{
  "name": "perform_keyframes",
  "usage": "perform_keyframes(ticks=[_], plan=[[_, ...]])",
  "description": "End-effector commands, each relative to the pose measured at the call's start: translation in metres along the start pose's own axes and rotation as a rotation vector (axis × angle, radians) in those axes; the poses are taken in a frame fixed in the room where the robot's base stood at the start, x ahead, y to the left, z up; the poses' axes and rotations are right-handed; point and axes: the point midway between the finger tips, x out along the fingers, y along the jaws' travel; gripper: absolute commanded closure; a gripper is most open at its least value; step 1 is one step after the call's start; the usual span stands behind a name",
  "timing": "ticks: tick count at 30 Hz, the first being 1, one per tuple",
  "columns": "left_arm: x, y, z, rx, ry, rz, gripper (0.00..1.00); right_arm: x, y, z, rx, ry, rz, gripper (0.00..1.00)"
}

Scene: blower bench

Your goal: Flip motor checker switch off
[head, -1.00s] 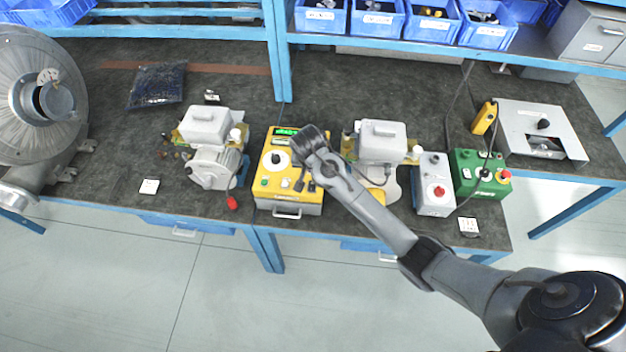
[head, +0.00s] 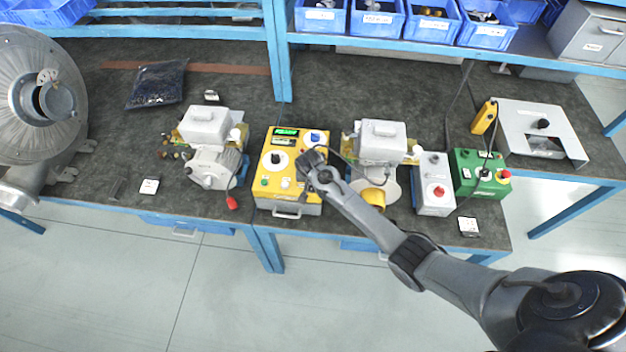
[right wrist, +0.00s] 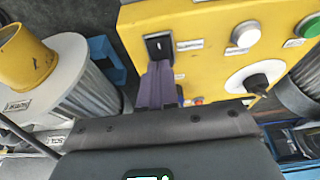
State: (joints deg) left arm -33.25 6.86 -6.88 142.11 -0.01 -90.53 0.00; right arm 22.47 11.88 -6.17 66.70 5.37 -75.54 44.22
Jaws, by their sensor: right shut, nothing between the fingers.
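The motor checker is a yellow box (head: 272,183) with a green display, a white dial, a blue knob and several buttons, in the middle of the bench in the head view. Its yellow panel (right wrist: 200,65) fills the upper middle of the right wrist view. A black switch (right wrist: 159,44) sits near the panel's corner there; I cannot tell its position. My right gripper (head: 308,162) is over the box's right side. In the right wrist view its shut, empty fingers (right wrist: 158,76) are just below the switch; contact is unclear. My left gripper is not in view.
Motors with grey boxes stand left (head: 208,150) and right (head: 382,145) of the checker. A grey control box (head: 434,190) and a green box (head: 478,172) stand further right. Blue bins (head: 375,22) line the shelf above.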

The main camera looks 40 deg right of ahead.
Motion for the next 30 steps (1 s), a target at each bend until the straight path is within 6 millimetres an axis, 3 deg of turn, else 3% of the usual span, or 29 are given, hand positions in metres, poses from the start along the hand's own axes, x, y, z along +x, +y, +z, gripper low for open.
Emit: perform_keyframes(ticks=[30], plan=[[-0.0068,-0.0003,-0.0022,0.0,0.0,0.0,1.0,0.0087,0.0018,0.0058,-0.001,-0.005,0.005,1.0]])
